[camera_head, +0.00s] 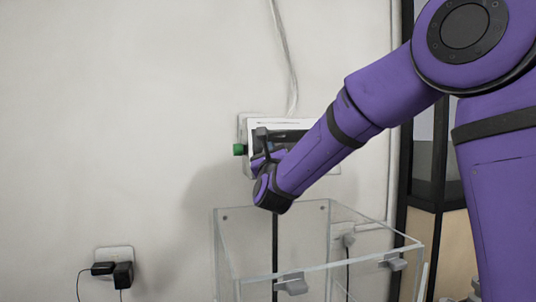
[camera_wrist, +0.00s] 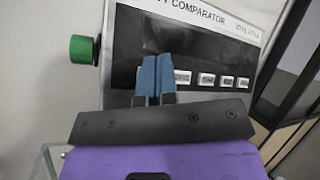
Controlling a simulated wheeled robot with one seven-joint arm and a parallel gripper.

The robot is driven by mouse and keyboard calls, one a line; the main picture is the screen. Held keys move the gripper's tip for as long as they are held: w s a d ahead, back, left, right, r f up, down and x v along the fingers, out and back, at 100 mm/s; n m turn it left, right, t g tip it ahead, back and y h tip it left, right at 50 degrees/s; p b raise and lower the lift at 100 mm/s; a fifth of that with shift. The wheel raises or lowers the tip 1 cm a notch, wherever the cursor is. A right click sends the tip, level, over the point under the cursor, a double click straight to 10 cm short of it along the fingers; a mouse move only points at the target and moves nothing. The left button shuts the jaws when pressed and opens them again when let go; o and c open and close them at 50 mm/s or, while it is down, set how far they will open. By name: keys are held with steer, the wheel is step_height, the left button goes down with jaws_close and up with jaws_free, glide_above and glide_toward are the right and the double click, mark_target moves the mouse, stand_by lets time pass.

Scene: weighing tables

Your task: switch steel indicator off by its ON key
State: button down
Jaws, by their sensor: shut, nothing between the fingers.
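The steel indicator (camera_head: 289,123) is mounted on the wall, largely hidden behind my arm. In the wrist view, the indicator (camera_wrist: 187,26) has a dark front panel, a light top strip reading "COMPARATOR" and a row of pale keys (camera_wrist: 206,79). The key labels are too small to read, so I cannot tell which is the ON key. My gripper (camera_wrist: 156,62) is shut and empty, its blue fingertips in front of the panel just left of the visible keys. Contact with the panel cannot be told. The gripper (camera_head: 262,143) also shows in the head view.
A green knob (camera_wrist: 82,49) sticks out from the indicator's left side. A clear open-topped box (camera_head: 228,249) stands below my wrist. A dark-framed cabinet (camera_head: 422,195) is at the right. Plugs (camera_head: 123,273) sit in a wall socket at lower left.

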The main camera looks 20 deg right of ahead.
steer(key=shift+s+r, duration=0.25)
steer(key=shift+s, duration=0.55)
steer(key=shift+s+r, duration=0.2)
steer(key=shift+s, duration=0.6)
steer(key=shift+s+r, duration=0.25)
steer(key=shift+s, duration=0.55)
steer(key=shift+n, duration=0.3)
steer(key=s+d+f+n+g+y, duration=0.2)
steer(key=s+f+n+g, duration=0.3)
steer(key=s+n, duration=0.6)
steer(key=s+d+f+n+g+y, duration=0.2)
steer(key=s+f+n+g, duration=0.4)
steer(key=s+n, duration=0.5)
steer(key=s+d+f+n+g+y, duration=0.2)
steer(key=s+f+n+g, duration=0.3)
steer(key=s+n, duration=0.6)
steer(key=shift+s+d+f+g, duration=0.25)
steer(key=shift+s+d+g, duration=0.5)
steer(key=shift+s, duration=0.45)
